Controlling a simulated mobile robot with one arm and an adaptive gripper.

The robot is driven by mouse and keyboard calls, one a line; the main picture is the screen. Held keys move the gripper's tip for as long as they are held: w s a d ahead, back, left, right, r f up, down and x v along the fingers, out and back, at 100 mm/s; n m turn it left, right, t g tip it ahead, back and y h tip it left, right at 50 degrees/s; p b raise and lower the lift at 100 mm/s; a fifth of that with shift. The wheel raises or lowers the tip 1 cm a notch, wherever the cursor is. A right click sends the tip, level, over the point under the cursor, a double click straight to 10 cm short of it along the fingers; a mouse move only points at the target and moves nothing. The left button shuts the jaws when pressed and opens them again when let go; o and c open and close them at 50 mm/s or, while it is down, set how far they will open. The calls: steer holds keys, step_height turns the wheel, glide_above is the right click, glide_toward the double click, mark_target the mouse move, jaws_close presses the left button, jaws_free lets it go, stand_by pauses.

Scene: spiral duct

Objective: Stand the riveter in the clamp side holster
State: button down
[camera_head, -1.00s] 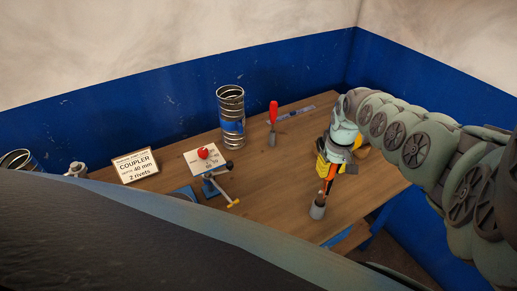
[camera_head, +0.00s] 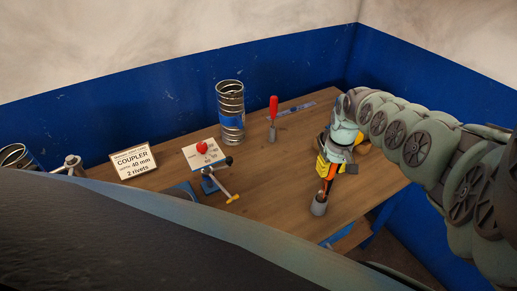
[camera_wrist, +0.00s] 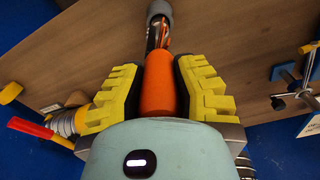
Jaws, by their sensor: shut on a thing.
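My gripper (camera_head: 330,168), with yellow fingers, points down over the right front of the bench. In the wrist view its fingers (camera_wrist: 160,88) are shut on the orange handle of the riveter (camera_wrist: 158,92). The riveter (camera_head: 327,185) is nearly upright, its metal lower end at the mouth of a grey cup-shaped holster (camera_head: 319,205). In the wrist view the metal end appears to enter the holster (camera_wrist: 160,9); the tip is hidden. The blue clamp (camera_head: 211,184) with its yellow handle stands left of this holster.
A red-handled tool (camera_head: 273,112) stands at the back of the bench beside a spiral duct (camera_head: 230,105). A coupler sign (camera_head: 133,162) and a card with a red knob (camera_head: 202,147) are at left. Bare wood (camera_head: 270,185) lies between clamp and holster.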

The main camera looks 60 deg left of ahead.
steer(key=c, duration=0.8)
jaws_free()
steer(key=shift+o, duration=0.2)
steer(key=r, duration=1.1)
steer(key=shift+w+d, duration=0.1)
steer(key=shift+d, duration=0.15)
steer(key=shift+r, duration=0.5)
